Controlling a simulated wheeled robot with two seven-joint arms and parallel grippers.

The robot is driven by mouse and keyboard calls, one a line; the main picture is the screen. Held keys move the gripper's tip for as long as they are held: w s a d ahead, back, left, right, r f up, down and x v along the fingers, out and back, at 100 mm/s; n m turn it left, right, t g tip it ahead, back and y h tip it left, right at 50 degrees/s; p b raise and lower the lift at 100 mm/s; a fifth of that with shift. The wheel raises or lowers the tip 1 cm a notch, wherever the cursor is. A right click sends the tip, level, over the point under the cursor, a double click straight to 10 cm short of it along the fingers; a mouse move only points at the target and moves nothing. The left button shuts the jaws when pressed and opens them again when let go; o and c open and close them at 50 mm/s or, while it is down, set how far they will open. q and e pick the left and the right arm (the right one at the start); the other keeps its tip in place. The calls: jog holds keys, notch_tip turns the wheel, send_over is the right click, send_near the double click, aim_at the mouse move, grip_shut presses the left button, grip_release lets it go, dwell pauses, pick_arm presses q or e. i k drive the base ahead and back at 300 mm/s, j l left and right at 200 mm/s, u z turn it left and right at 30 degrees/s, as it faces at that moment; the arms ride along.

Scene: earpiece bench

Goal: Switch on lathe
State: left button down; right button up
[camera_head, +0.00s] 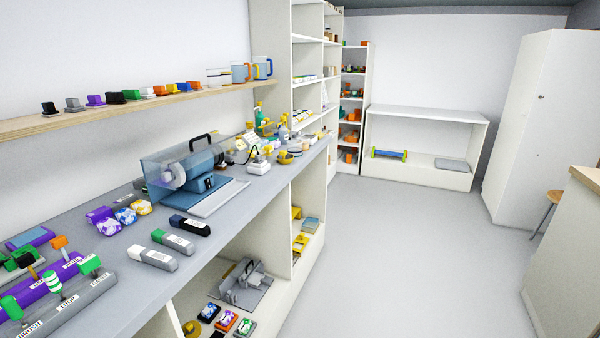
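The lathe (207,184) is a blue machine with a clear cover (165,172) and a dark handle on top. It stands on the grey workbench (215,228), left of the picture's middle, with a pale flat plate in front of it. A round grey wheel shows through the cover. The lathe's switch is too small to make out, and I cannot tell whether the machine is running. Neither of my grippers is in the camera_head view.
Several marked blocks (160,258) and coloured pieces (126,215) lie on the bench left of the lathe. Labelled holders (60,310) stand at the near left. A wooden shelf (130,104) runs above. The grey floor (400,260) on the right is clear, up to a white cabinet (520,115).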

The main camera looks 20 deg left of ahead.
aim_at(208, 182)
jog(key=i+l, duration=0.15)
jog(key=i, duration=0.5)
jog(key=i+l, duration=0.1)
jog(key=i, duration=0.55)
jog(key=i+l+u, duration=0.1)
jog(key=i+u, duration=0.2)
jog(key=u, duration=0.15)
jog(key=i+l+u, duration=0.25)
jog(key=u, duration=0.15)
jog(key=i+l+u, duration=0.3)
jog(key=u, duration=0.15)
jog(key=i+l+u, duration=0.2)
jog(key=l+u, duration=0.25)
